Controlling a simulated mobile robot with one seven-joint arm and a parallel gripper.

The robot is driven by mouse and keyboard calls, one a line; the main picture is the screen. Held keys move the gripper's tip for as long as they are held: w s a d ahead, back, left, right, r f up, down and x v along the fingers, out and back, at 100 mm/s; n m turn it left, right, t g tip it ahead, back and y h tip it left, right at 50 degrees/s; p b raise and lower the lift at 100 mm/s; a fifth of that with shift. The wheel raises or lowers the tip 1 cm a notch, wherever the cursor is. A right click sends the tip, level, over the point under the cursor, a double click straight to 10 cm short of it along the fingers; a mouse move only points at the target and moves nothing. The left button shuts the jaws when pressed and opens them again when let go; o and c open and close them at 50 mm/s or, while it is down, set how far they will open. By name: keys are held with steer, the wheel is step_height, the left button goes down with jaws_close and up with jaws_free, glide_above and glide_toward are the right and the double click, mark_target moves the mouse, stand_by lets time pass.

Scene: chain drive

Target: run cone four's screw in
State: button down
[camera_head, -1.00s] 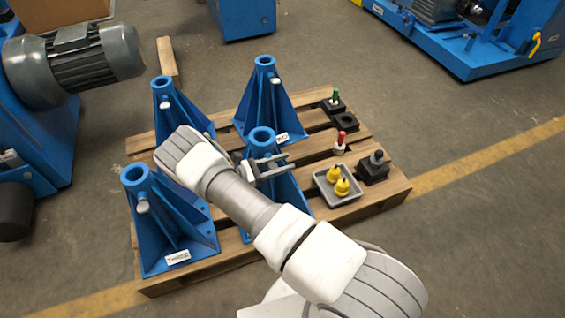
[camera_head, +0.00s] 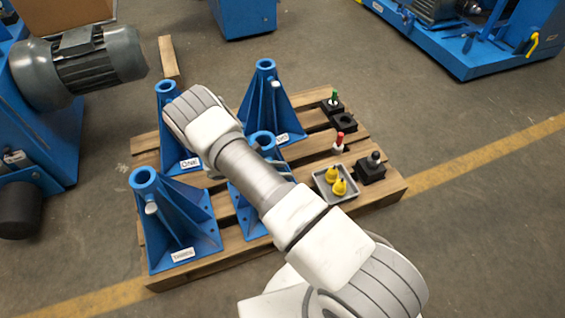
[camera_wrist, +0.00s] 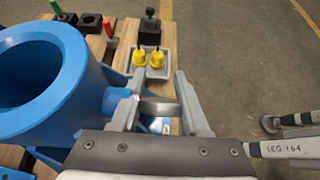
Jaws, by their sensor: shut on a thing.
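Cone four is a blue cone-shaped stand; in the head view (camera_head: 240,207) my arm covers much of it. In the wrist view its round open top (camera_wrist: 38,75) fills the left side, and a short blue boss sticks out toward my gripper. The screw (camera_wrist: 160,110) shows as a silver, rounded part at that boss. My gripper (camera_wrist: 160,85) has one finger on each side of it and is shut on it. The screw's thread and how deep it sits are hidden. In the head view my arm hides most of the gripper.
Three more blue cones stand on the wooden pallet; cone one (camera_head: 166,125), cone two (camera_head: 262,100) and cone three (camera_head: 155,225) carry labels. A grey tray (camera_head: 319,187) holds two yellow pieces. Black blocks (camera_head: 370,172) and a red-topped piece (camera_head: 339,140) stand on the right.

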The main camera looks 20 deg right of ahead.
steer(key=shift+s+a+f+g+y+b, duration=0.1)
steer(key=shift+a+g+y+b, duration=0.6)
steer(key=shift+y, duration=3.3)
steer(key=shift+s+a+f+g+y+b, duration=0.15)
steer(key=shift+a+y+b, duration=1.15)
steer(key=shift+y, duration=2.7)
steer(key=shift+s+a+r+g+y+b, duration=0.2)
steer(key=shift+a+y+b, duration=0.8)
steer(key=shift+y, duration=3)
steer(key=shift+f, duration=0.1)
steer(key=shift+c, duration=2)
jaws_free()
steer(key=shift+w+d, duration=0.1)
